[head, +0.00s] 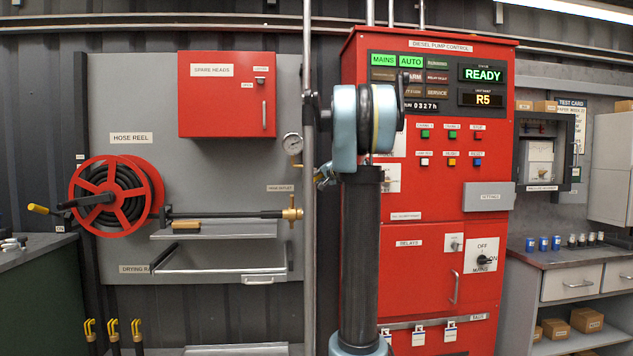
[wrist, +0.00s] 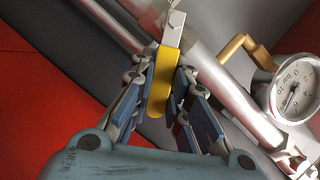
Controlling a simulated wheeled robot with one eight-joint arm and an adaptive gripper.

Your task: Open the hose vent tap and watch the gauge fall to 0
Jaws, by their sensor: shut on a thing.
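My gripper (wrist: 160,105) is shut on the yellow lever (wrist: 163,70) of the vent tap in the wrist view, with a finger on each side. The lever's far end meets a pale metal block (wrist: 173,28) beside a grey pipe. The round white gauge (wrist: 295,88) is at the right of that view, tilted; its dark needle shows, but I cannot read it surely. In the head view the gauge (head: 292,144) is left of the grey upright pipe and too small to read. My arm hides most of my gripper and the tap there.
The red pump control cabinet (head: 430,190) stands behind my arm. The red hose reel (head: 117,195) and spare heads box (head: 227,95) are on the left panel. A brass hose outlet (head: 292,213) is below the gauge. The upright pipe (head: 309,250) stands close to my arm.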

